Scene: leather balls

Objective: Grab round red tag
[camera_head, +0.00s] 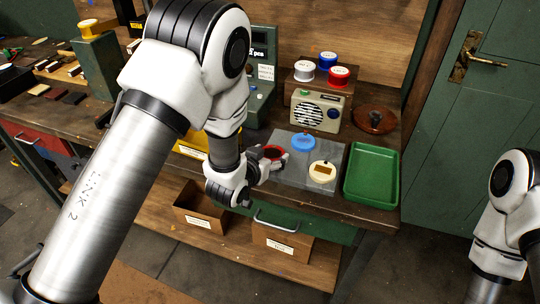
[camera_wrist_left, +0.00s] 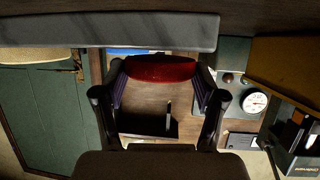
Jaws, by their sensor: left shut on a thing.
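The round red tag (camera_head: 272,152) is at the left end of a grey mat (camera_head: 290,174) on the bench, partly covered by my gripper. My left gripper (camera_head: 273,157) is shut on it. In the left wrist view, the red tag (camera_wrist_left: 160,70) spans between the two fingertips of my left gripper (camera_wrist_left: 160,76). I cannot tell whether the tag touches the mat. A round blue tag (camera_head: 303,143) and a round cream tag (camera_head: 322,172) lie on the mat to its right. My right gripper is out of view.
A green tray (camera_head: 372,176) sits right of the mat. Behind stand a radio (camera_head: 318,112), a brown box with white, blue and red spools (camera_head: 339,75), and a brown dish (camera_head: 375,120). A green machine (camera_head: 261,95) rises behind my left wrist.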

